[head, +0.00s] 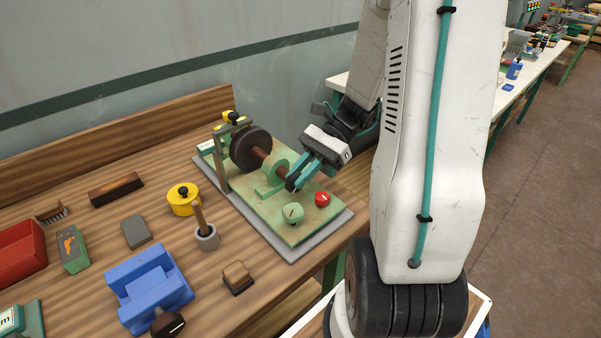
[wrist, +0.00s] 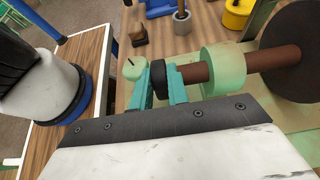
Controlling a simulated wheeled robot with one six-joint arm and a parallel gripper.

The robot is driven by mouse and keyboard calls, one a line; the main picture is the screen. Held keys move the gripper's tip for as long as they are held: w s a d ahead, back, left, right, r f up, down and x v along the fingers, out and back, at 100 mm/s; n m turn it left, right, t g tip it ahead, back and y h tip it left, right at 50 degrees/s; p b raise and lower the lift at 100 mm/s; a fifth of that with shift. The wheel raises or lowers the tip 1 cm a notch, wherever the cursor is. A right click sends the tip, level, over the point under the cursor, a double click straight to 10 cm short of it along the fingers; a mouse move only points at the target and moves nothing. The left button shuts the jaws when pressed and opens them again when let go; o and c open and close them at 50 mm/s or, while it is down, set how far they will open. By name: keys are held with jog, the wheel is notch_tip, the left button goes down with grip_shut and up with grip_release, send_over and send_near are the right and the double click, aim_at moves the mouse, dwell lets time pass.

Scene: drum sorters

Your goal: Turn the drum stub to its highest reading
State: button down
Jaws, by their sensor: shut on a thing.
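The drum sorter has a dark drum (head: 251,148) on a brown shaft (head: 262,156) that runs through a light green bearing block (head: 275,165). The black end of the drum stub (wrist: 159,76) shows in the wrist view, at the near end of the shaft. My gripper (wrist: 162,88) is shut on this stub, with one teal finger on each side. In the head view my gripper (head: 293,180) covers most of the stub. I cannot make out any reading or mark on the stub.
A green knob (head: 292,212) and a red knob (head: 323,199) sit on the green plate close to my gripper. A metal post (head: 221,168) stands by the drum. A yellow pot (head: 183,199), grey cup (head: 207,238) and blue block (head: 149,287) lie to the left.

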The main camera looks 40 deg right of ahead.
jog(key=c, duration=1.4)
grip_release()
jog(key=shift+o, duration=0.2)
jog(key=v, duration=0.8)
